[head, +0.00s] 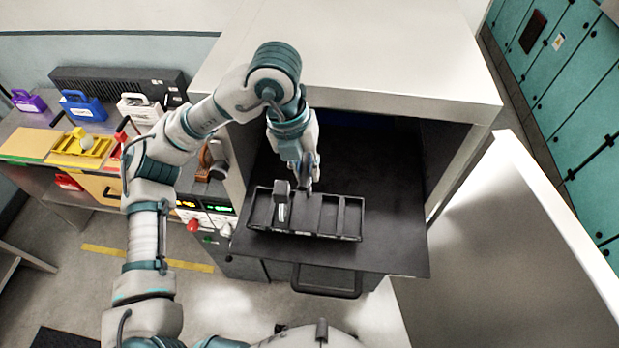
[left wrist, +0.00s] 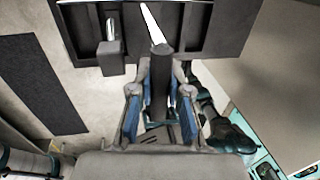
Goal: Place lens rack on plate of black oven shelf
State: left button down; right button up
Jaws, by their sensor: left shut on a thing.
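The lens rack (head: 342,216) is a long, dark tray with several compartments, lying crosswise in front of the oven opening. It also shows along the top of the left wrist view (left wrist: 75,28). One dark upright post (head: 282,188) with a pale lower part stands in it. My left gripper (head: 307,187) reaches down at the rack's back edge. In the left wrist view its blue-lined fingers are shut around a dark post at the rack (left wrist: 160,85). The black oven shelf plate (head: 395,245) extends beneath the rack. I cannot tell whether they touch. My right gripper is not in view.
A black handle (head: 328,285) projects at the front. A side bench at left holds coloured cases and a yellow tray (head: 82,148). Bare plate lies right of the rack.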

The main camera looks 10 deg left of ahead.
pick_arm(q)
jog(key=f, duration=0.3)
jog(key=shift+d+f, duration=0.15)
jog(key=shift+d, duration=0.2)
jog(key=c, duration=1.6)
grip_release()
jog(key=shift+d+f, duration=0.1)
jog(key=o, duration=0.4)
jog(key=shift+o, duration=0.3)
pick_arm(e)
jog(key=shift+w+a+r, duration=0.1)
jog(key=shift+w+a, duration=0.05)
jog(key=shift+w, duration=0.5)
pick_arm(q)
jog(key=shift+a, duration=0.2)
